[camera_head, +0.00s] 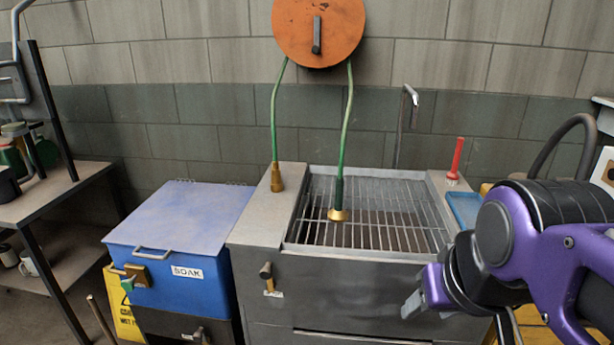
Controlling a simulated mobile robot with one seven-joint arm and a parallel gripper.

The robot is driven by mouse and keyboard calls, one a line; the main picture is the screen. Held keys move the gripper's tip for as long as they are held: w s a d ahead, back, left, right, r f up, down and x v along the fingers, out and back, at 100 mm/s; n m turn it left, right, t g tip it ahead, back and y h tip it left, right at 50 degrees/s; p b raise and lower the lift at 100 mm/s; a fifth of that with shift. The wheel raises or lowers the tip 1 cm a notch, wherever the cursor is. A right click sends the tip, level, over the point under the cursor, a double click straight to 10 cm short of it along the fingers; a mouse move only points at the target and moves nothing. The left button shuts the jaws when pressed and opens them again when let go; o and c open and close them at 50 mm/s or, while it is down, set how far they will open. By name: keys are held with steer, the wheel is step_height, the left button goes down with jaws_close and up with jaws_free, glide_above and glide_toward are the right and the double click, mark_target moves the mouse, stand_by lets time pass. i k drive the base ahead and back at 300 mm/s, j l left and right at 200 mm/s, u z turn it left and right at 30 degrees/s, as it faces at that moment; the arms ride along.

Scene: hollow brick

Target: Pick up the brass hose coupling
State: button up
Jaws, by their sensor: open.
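Two green hoses hang from the orange reel on the wall, each with a brass-coloured end. The left hose ends in a narrow brass fitting (277,178), upright on the left ledge of the metal sink. The right hose has a dark sleeve and a flared brass end (338,215) at the sink's grate. I cannot tell for certain which end is the hose coupling. My gripper (412,304) is open, at the right in front of the sink, lower in the picture than both fittings and apart from them. Its fingers are partly hidden by my wrist.
The metal sink (345,268) has a barred grate (395,205). A blue SOAK bin (180,217) stands left of it. A red-handled brush (456,160) and blue tray (465,208) are at the right. A shelf (50,198) stands far left. The space above the grate is mostly open.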

mark_target(275, 171)
steer(key=k+z, duration=0.2)
steer(key=z, duration=0.15)
steer(key=k+l+z, duration=0.1)
steer(key=z, duration=0.2)
steer(key=j+z, duration=0.15)
steer(key=z, duration=0.3)
steer(key=j+z, duration=0.2)
steer(key=z, duration=0.2)
steer(key=j, duration=1.65)
